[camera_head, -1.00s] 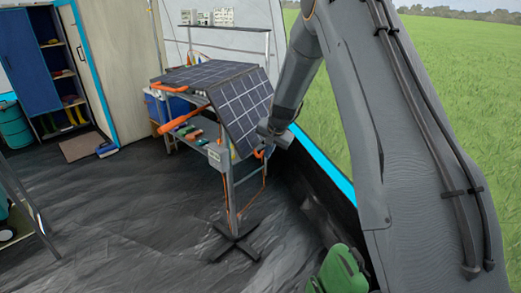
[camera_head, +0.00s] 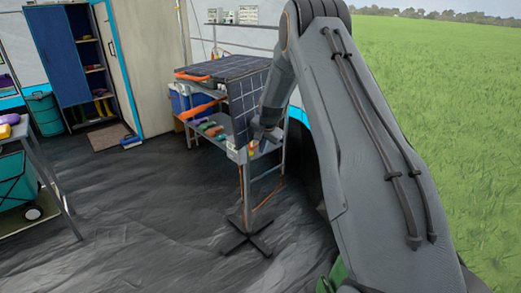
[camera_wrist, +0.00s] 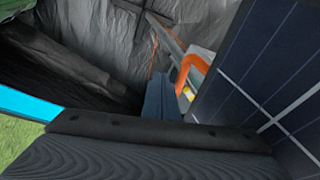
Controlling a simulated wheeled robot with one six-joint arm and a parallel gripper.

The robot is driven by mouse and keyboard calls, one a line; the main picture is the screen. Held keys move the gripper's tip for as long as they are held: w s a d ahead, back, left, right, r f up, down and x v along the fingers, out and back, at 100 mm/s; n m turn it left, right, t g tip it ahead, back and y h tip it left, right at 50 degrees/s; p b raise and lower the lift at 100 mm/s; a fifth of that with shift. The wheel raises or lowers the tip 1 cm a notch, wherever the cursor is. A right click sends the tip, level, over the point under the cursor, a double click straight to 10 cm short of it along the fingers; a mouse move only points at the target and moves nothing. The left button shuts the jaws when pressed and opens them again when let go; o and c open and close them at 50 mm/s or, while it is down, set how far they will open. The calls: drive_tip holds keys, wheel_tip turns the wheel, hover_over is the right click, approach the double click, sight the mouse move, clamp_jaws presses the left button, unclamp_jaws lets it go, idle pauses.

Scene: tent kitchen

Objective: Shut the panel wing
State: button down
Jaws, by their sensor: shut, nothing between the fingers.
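The solar panel (camera_head: 232,65) lies flat on top of a stand in the head view. Its wing (camera_head: 243,97) hangs down steeply from the right-hand part of the panel, partly hidden behind my arm. My gripper (camera_head: 257,143) is shut and empty, low beside the wing's lower part. In the wrist view the wing (camera_wrist: 262,75) fills the right side, close to my gripper (camera_wrist: 161,98). An orange handle (camera_wrist: 196,68) shows near the wing's edge, just beyond the fingers. I cannot tell whether the gripper touches the wing.
The stand's lower shelf (camera_head: 212,130) holds several small items. Its crossed foot (camera_head: 247,238) rests on the dark floor. A cart (camera_head: 38,170) stands at the left, and a blue cabinet (camera_head: 62,55) at the back left. Floor between cart and stand is clear.

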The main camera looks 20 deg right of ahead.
drive_tip(key=shift+a, duration=0.1)
drive_tip(key=s+d, duration=0.6)
drive_tip(key=s, duration=0.7)
drive_tip(key=s+a+r+n+g+y+p, duration=0.1)
drive_tip(key=s+a+r+n, duration=0.25)
drive_tip(key=s+a, duration=0.35)
drive_tip(key=s+a+r+n+g, duration=0.1)
drive_tip(key=s+a+r+n, duration=0.1)
drive_tip(key=s+a+r, duration=0.5)
drive_tip(key=s+a+r+n+g+p, duration=0.1)
drive_tip(key=s+a+n, duration=0.1)
drive_tip(key=s, duration=0.9)
drive_tip(key=s+a+r+n+g+p, duration=0.1)
drive_tip(key=s+a+r+n+g, duration=0.1)
drive_tip(key=s, duration=1)
drive_tip(key=shift+a+n+h, duration=0.3)
drive_tip(key=shift+a+n, duration=0.35)
drive_tip(key=shift+a, duration=0.2)
